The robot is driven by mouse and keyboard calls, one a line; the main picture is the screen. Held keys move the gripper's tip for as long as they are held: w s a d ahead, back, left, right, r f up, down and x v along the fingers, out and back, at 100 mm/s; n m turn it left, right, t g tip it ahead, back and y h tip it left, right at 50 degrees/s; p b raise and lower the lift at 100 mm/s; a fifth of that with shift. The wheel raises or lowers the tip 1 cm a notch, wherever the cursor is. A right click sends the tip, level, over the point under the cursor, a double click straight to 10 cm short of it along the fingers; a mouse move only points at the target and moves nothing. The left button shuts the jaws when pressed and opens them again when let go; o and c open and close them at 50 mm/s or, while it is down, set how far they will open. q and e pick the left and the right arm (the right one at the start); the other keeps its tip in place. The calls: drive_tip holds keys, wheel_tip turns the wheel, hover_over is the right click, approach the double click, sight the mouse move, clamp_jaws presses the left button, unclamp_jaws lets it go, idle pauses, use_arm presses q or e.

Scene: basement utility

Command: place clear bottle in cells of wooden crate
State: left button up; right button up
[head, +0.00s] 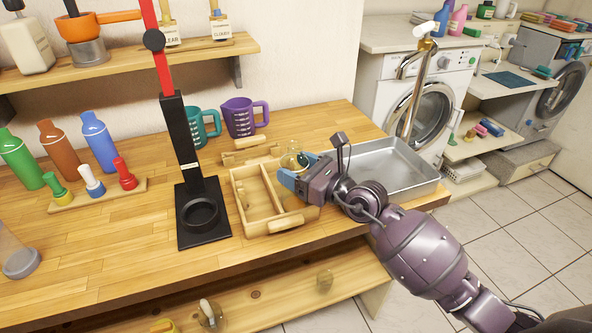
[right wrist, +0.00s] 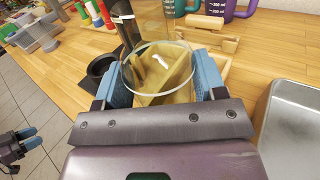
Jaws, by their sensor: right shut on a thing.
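The clear bottle (head: 294,160) is between the blue fingers of my right gripper (head: 293,175), which is shut on it. In the right wrist view the clear bottle's round rim (right wrist: 158,48) shows between the fingers, with wood seen through it. The wooden crate (head: 243,205) stands on the bench with its divider and end handles visible; the cells I can see look empty. The bottle is at the crate's back right, and its bottom is hidden by my gripper. My left gripper (right wrist: 28,138) shows at the left of the right wrist view, fingers apart and empty.
A black stand with a red upper arm (head: 180,140) rises left of the crate. A metal tray (head: 400,165) lies to the right. Teal (head: 205,128) and purple mugs (head: 243,117) stand behind.

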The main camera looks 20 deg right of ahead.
use_arm(q)
drive_tip(key=shift+s+f, duration=0.1)
drive_tip(key=shift+s, duration=0.15)
drive_tip(key=shift+f, duration=0.15)
use_arm(e)
drive_tip(key=shift+f, duration=0.15)
drive_tip(key=o, duration=1.1)
drive_tip(key=shift+o, duration=0.2)
use_arm(q)
drive_tip(key=shift+w, duration=0.1)
use_arm(e)
drive_tip(key=shift+r, duration=0.2)
drive_tip(key=shift+s+d, duration=0.15)
drive_tip(key=shift+s, duration=0.15)
use_arm(q)
drive_tip(key=shift+s+f+b, duration=0.35)
drive_tip(key=shift+f+b, duration=0.15)
drive_tip(key=shift+f, duration=0.1)
use_arm(e)
drive_tip(key=v, duration=1.1)
drive_tip(key=shift+s, duration=0.15)
